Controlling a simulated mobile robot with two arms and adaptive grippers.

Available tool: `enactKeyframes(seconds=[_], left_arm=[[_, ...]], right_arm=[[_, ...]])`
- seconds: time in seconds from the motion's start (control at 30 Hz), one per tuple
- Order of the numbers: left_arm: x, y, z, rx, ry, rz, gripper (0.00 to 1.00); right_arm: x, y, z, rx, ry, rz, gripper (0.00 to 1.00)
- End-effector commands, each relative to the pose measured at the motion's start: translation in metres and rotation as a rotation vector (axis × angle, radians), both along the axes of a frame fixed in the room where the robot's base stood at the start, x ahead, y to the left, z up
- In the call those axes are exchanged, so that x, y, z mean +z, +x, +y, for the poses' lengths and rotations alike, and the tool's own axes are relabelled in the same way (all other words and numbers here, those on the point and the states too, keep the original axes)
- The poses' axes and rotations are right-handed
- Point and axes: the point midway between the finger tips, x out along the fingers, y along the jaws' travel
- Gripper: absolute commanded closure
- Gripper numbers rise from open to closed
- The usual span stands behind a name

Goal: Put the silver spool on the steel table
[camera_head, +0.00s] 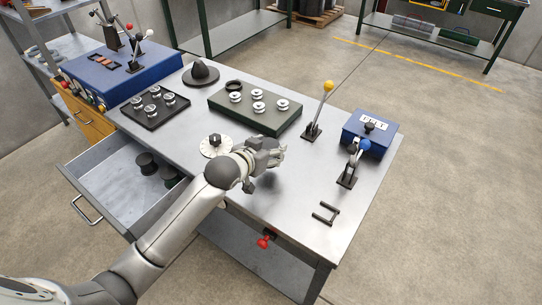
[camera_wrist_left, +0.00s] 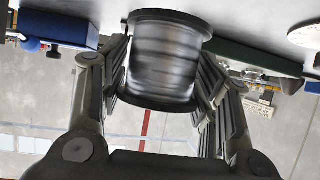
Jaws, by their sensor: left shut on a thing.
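The silver spool (camera_wrist_left: 165,62) has a shiny wound middle between dark flanges. In the left wrist view it sits between the two fingers of my left gripper, which is shut on it. In the head view my left gripper (camera_head: 272,153) is over the front middle of the steel table (camera_head: 300,180), and the spool is hidden there by the hand. The grey tabletop also shows along the top of the wrist view, close to the spool; I cannot tell whether they touch. My right gripper is not in view.
A white dial (camera_head: 215,146) is just left of the hand. A green block with white spools (camera_head: 258,107) lies behind it. A yellow-knobbed lever (camera_head: 319,112), blue box (camera_head: 369,132) and blue-knobbed lever (camera_head: 352,166) stand right. The drawer (camera_head: 108,192) is open, with dark spools inside.

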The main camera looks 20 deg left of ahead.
Motion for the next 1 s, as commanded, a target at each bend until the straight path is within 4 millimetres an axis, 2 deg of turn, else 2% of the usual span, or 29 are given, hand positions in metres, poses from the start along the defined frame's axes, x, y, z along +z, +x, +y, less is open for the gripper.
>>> enactKeyframes(seconds=[0.17,0.43,0.83,0.87,1.0], left_arm=[[-0.006,0.007,-0.005,-0.001,-0.002,-0.005,0.83],[-0.037,0.009,-0.006,0.000,-0.002,-0.004,0.83],[-0.044,0.008,-0.006,-0.001,-0.002,-0.005,0.83],[-0.045,0.008,-0.006,0.000,0.000,0.000,0.41],[-0.045,0.008,-0.006,0.000,0.000,0.000,0.23]], right_arm=[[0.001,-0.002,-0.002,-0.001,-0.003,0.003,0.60],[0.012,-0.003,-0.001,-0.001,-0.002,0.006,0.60],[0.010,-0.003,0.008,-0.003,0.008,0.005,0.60],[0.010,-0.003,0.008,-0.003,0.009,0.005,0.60],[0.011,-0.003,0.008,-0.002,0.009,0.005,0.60]])
